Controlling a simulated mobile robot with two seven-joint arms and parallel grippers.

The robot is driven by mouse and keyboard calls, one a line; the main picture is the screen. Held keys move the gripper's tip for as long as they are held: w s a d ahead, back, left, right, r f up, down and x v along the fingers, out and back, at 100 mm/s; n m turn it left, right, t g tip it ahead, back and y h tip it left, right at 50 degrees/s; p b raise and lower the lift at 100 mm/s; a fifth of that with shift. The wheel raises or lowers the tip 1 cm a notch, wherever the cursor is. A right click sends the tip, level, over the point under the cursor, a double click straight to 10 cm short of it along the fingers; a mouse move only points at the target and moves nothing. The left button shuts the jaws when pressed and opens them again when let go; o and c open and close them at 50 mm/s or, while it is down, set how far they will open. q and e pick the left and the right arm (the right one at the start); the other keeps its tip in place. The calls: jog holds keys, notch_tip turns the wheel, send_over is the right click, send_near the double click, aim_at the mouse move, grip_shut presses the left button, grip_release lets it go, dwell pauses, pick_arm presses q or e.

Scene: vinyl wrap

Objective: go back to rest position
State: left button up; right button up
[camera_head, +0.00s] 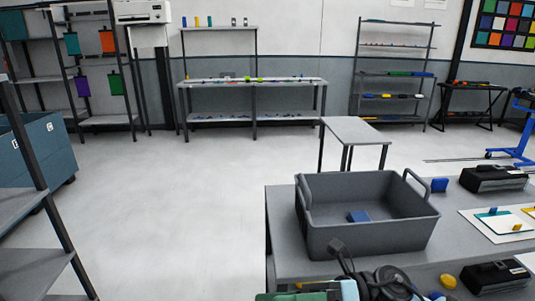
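A grey open tote (370,237) with two raised handles stands on a grey worktable (285,240) at the lower right. A small blue block (358,216) lies inside the tote.
On the worktable's right are a blue block (439,185), a black case (493,178) and white sheets (498,224). A small grey table (355,131) stands behind. Shelving (30,205) and a blue bin (42,150) are at left. The middle floor is clear.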

jog(key=d+f+m+t+h+p, duration=0.1)
jog(key=d+f+m+t+h, duration=0.35)
jog(key=f+m+t, duration=0.8)
jog(key=d+f+m+t+h, duration=0.45)
jog(key=m+t, duration=0.35)
jog(key=m, duration=1.2)
pick_arm(q)
jog(key=w+r, duration=0.1)
jog(key=w+r+p, duration=0.1)
jog(key=r, duration=0.1)
jog(key=shift+w+a+t, duration=0.15)
jog(key=shift+w+t, duration=0.05)
jog(key=shift+t, duration=0.2)
pick_arm(e)
jog(key=s+d+f+m+g+h, duration=0.4)
jog(key=s+f+m, duration=0.1)
jog(key=s+f, duration=0.4)
jog(key=s+d+f+m+g+h, duration=0.4)
jog(key=s+d+f+m, duration=0.1)
jog(key=s+f, duration=0.5)
jog(key=s+m, duration=0.1)
jog(key=s, duration=0.1)
jog(key=shift+s+f, duration=0.2)
jog(key=shift+s, duration=0.2)
